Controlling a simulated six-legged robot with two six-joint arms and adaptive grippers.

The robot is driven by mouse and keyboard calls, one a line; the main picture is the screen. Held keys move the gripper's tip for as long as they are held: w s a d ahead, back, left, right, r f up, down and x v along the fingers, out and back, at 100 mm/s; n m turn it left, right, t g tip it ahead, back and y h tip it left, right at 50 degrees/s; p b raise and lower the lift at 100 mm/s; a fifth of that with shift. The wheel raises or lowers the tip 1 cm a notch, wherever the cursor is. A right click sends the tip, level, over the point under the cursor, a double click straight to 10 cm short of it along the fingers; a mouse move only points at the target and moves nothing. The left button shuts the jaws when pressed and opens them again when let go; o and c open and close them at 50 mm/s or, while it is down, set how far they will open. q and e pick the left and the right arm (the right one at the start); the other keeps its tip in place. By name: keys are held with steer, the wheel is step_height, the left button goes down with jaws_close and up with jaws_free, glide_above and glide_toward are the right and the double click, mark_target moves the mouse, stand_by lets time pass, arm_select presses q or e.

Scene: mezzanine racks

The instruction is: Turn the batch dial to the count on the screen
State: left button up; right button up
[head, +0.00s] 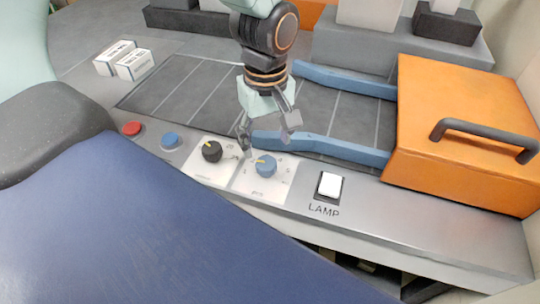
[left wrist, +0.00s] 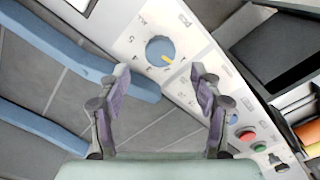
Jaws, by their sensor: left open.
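A blue dial (head: 265,166) with a yellow mark sits on a white plate with printed figures on the console. In the head view the mark points up and left. The dial also shows in the left wrist view (left wrist: 158,48), ahead of the fingers. A black dial (head: 211,151) sits on its own plate to the left. The plate lettering is too small to tell which is the batch dial. My left gripper (head: 268,134) is open and empty, fingers downward, just behind the blue dial and apart from it. No readable count screen shows. My right gripper is not in view.
A red button (head: 132,129) and a blue button (head: 170,140) stand left of the dials. A white lamp switch (head: 329,185) is to the right. Blue rails (head: 320,147) run to an orange box (head: 455,130) with a dark handle. White cartons (head: 134,64) lie at back left.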

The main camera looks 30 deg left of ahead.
mark_target(266, 163)
arm_select(q)
steer(key=f, duration=0.3)
steer(key=f+b, duration=0.1)
steer(key=f, duration=0.1)
steer(key=shift+w+a+f, duration=0.15)
steer(key=shift+a+f, duration=0.05)
steer(key=shift+f, duration=0.2)
steer(key=shift+w+f, duration=0.15)
steer(key=shift+f, duration=0.3)
steer(key=shift+s+d+r, duration=0.15)
steer(key=shift+s+r, duration=0.1)
steer(key=shift+s, duration=0.35)
steer(key=shift+w+f, duration=0.25)
steer(key=shift+w, duration=0.25)
steer(key=c, duration=0.4)
steer(key=shift+s+r, duration=0.15)
steer(key=shift+s, duration=0.2)
steer(key=c, duration=0.5)
steer(key=shift+c, duration=1.3)
